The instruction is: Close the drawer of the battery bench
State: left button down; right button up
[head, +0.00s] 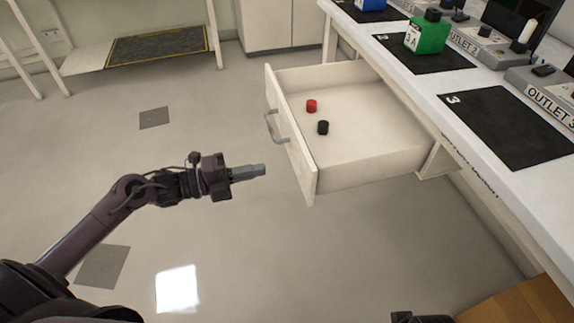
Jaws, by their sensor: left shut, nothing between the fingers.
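The white drawer (350,178) of the battery bench (515,185) stands pulled out well beyond the bench front. Its front panel faces left and carries a grey bar handle (275,130). A red cap (311,106) and a black cap (323,128) lie apart on the drawer floor. My left gripper (256,170) is shut and empty. In the picture it lies left of the drawer's front panel and below the handle, with a gap to the panel, fingers pointing right. My right gripper's fingers do not show.
The bench top holds black mats (505,125), a green battery block (428,35), a blue block (371,4) and grey outlet units (484,45). A brown box (515,305) is at the bottom right. Floor left of the drawer is clear. A low shelf (150,48) stands at the back left.

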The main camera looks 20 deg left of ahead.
aim_at(299, 162)
pick_arm(q)
jog(key=x, duration=0.7)
jog(key=shift+w+d, duration=0.2)
jog(key=shift+d, duration=0.05)
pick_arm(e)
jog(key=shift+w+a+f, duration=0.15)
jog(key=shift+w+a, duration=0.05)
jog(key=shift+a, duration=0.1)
